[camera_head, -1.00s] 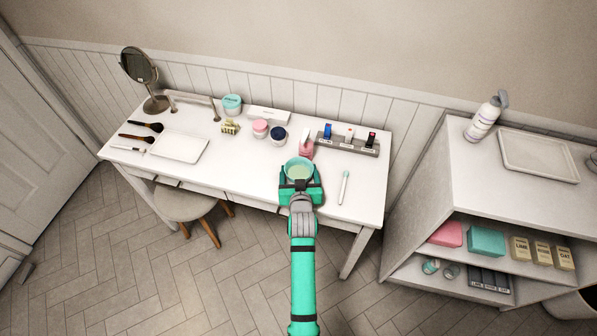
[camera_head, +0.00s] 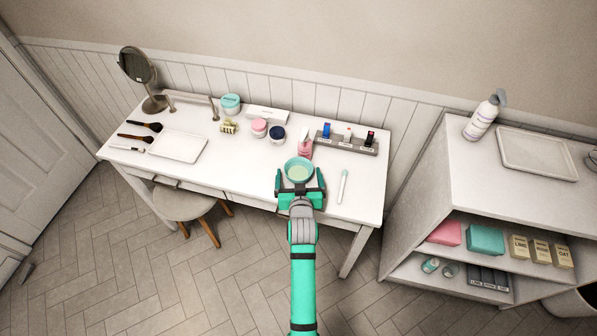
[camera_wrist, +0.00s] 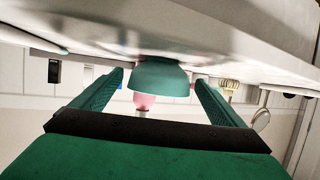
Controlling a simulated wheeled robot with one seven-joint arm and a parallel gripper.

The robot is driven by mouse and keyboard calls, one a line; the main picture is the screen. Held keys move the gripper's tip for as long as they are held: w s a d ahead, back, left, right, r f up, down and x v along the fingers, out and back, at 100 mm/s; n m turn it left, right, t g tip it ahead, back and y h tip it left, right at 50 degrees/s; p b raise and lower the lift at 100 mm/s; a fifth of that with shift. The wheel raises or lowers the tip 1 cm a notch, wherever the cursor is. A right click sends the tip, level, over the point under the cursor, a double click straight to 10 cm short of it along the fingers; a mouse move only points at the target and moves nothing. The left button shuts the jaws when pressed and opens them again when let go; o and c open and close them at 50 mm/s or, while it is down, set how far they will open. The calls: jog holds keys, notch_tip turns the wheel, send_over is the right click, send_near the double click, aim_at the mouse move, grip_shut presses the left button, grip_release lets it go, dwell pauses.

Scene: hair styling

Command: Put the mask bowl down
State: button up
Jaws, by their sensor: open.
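The mask bowl (camera_head: 299,171) is teal with pale contents. It stands upright on the white dressing table (camera_head: 240,178), near the front edge and right of the middle. In the wrist view, which shows the table upside down, the bowl (camera_wrist: 158,77) appears with its base against the tabletop. My gripper (camera_head: 300,179) is open on the front side of the bowl. In the wrist view my gripper's two fingers (camera_wrist: 159,84) stand wide apart, one to each side of the bowl, with visible gaps.
A pink bottle (camera_head: 305,146) stands just behind the bowl, and a teal-tipped brush (camera_head: 344,186) lies to its right. A labelled rack (camera_head: 347,145) and several jars stand farther back. A white tray (camera_head: 178,146) lies left; the table between tray and bowl is clear.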

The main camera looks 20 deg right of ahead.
jog(key=v, duration=0.9)
jog(key=shift+s+a+r, duration=0.1)
jog(key=shift+s+a, duration=0.05)
jog(key=shift+s, duration=0.2)
jog(key=s+a+f+n+y, duration=0.1)
jog(key=s+a+f, duration=0.1)
jog(key=s+a, duration=0.45)
jog(key=s+a+f, duration=0.2)
jog(key=s+a, duration=0.2)
jog(key=s, duration=0.5)
jog(key=s+a+r+n+t+y, duration=0.1)
jog(key=s+a+r, duration=0.2)
jog(key=s, duration=0.6)
jog(key=s+a+r+n+t+y, duration=0.1)
jog(key=s+a+r, duration=0.2)
jog(key=s, duration=0.7)
jog(key=shift+r+y, duration=0.4)
jog(key=shift+r, duration=0.4)
